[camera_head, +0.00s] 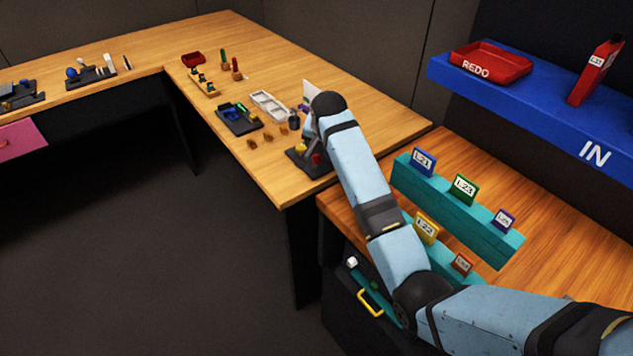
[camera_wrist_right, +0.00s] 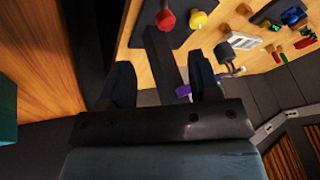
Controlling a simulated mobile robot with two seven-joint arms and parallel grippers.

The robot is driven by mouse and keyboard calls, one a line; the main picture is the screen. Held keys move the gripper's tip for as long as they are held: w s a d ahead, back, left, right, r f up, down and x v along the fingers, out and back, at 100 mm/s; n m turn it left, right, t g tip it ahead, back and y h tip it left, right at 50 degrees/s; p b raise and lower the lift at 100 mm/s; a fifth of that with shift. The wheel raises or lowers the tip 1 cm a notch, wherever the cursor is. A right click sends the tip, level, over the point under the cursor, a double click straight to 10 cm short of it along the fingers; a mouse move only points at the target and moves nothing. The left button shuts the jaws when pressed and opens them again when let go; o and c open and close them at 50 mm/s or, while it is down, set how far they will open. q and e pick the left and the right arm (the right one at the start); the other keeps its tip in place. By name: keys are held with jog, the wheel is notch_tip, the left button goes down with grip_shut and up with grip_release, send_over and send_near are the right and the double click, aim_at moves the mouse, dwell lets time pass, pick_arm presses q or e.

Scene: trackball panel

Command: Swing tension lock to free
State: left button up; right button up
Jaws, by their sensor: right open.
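A dark panel (camera_head: 297,158) stands near the front edge of the wooden desk. It bears a yellow knob (camera_head: 300,148) and a red knob (camera_head: 316,159). In the right wrist view, the red knob (camera_wrist_right: 166,19) and yellow knob (camera_wrist_right: 198,20) show at the top. My right gripper (camera_wrist_right: 163,80) is open, with its two dark fingers apart. A dark grey bar (camera_wrist_right: 163,50) shows between them; I cannot tell whether they touch it. In the head view my right arm hides most of the gripper and part of the panel. I cannot tell which part is the tension lock. My left gripper is out of view.
A pale tray (camera_head: 269,105), a dark tray (camera_head: 238,119) and several small brown pieces lie left of the panel. A teal rack (camera_head: 485,231) with labelled cards stands on the nearer table. A blue shelf (camera_head: 550,118) holds a red tray (camera_head: 490,63).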

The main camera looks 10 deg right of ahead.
aim_at(317, 159)
jog(key=b+x, duration=0.1)
jog(key=x, duration=0.6)
jog(key=b+x, duration=0.1)
jog(key=x, duration=0.5)
jog(key=shift+w+f, duration=0.2)
jog(key=shift+w, duration=0.2)
jog(key=shift+w+f, duration=0.2)
jog(key=shift+f, duration=0.25)
grip_shut()
